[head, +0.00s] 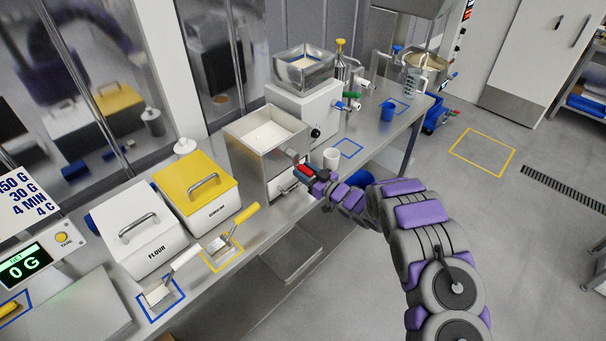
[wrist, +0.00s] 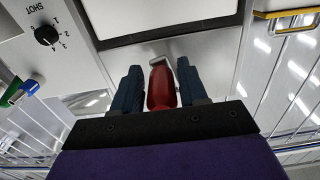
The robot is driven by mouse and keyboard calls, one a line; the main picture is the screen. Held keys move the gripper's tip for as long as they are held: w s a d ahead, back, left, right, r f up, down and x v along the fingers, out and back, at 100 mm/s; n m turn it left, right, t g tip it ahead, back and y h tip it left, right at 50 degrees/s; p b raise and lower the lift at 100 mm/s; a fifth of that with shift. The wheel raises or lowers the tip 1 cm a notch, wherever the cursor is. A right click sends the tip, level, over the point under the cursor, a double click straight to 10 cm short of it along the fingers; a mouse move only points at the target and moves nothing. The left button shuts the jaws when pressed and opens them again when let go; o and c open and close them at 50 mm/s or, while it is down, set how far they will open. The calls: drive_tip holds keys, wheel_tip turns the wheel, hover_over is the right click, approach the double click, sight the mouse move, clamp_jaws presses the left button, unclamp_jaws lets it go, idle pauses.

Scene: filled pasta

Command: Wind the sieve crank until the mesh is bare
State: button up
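The sieve (head: 262,160) is a square metal box on the bench, in the middle of the head view. Pale powder (head: 266,136) covers its inside, so the mesh is hidden. Its crank has a red handle (wrist: 161,88), low on the sieve's right side in the head view. My gripper (wrist: 161,85) has its two dark blue fingers on either side of the red handle, close against it, and appears shut on it. In the head view my gripper (head: 303,170) hides part of the crank. A white cup (head: 331,158) stands just right of my gripper.
A white flour bin (head: 135,232) and yellow semolina bin (head: 196,196) stand left, with scoops in front. Right of the sieve is a white machine (head: 300,108) with a dial and a metal hopper. Open floor lies right.

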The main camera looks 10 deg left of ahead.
drive_tip(key=o, duration=0.4)
drive_tip(key=shift+s+r, duration=0.1)
drive_tip(key=shift+c, duration=0.2)
drive_tip(key=b+v, duration=0.1)
drive_tip(key=v, duration=0.7)
drive_tip(key=shift+s+d, duration=0.1)
drive_tip(key=shift+d, duration=0.05)
drive_tip(key=shift+s+d, duration=0.2)
drive_tip(key=shift+d, duration=0.05)
